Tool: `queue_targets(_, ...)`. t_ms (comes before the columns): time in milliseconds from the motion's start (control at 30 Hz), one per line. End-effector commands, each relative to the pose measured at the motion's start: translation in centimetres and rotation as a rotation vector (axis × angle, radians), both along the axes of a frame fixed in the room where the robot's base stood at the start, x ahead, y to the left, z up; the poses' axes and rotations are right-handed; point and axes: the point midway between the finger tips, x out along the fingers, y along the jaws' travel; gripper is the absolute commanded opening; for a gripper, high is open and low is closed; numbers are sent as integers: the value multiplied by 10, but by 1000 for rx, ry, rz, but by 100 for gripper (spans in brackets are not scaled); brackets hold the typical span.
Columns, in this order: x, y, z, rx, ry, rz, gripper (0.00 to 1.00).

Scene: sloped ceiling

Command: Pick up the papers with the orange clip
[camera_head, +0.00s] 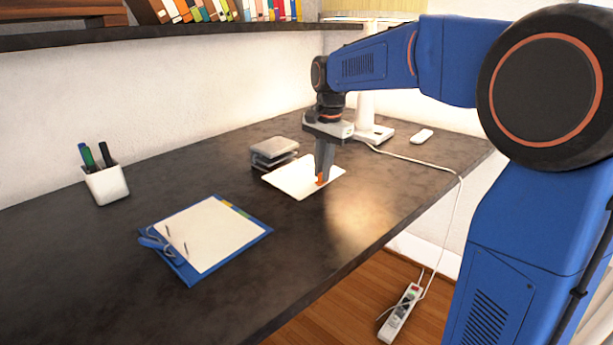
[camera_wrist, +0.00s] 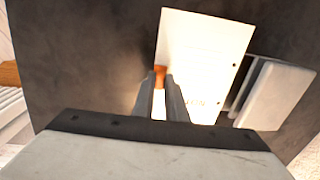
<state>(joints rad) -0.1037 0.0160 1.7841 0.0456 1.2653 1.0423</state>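The white papers (camera_head: 297,184) lie flat on the dark desk near its middle, and they also show in the wrist view (camera_wrist: 205,50). The orange clip (camera_head: 320,181) is at their edge nearest the desk's front. My gripper (camera_head: 321,176) points down at that edge. In the wrist view, the clip (camera_wrist: 160,72) sits between my two fingertips (camera_wrist: 160,80), which are close together with the clip filling the gap. My gripper looks shut on the clip. The fingers hide a small part of the papers.
A grey stacked object (camera_head: 274,152) stands just behind the papers. A blue clipboard (camera_head: 262,233) lies at the front left, and a white pen cup (camera_head: 106,185) is farther left. A lamp base (camera_head: 375,133) and a white mouse-like object (camera_head: 421,136) are behind right.

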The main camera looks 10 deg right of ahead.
Motion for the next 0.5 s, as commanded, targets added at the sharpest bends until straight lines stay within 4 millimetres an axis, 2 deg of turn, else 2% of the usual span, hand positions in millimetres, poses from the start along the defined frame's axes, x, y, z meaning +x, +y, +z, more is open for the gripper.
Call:
queue_targets(300,0,0,3,0,-1,0,0)
queue_targets(500,1,0,28,1,-4,0,0)
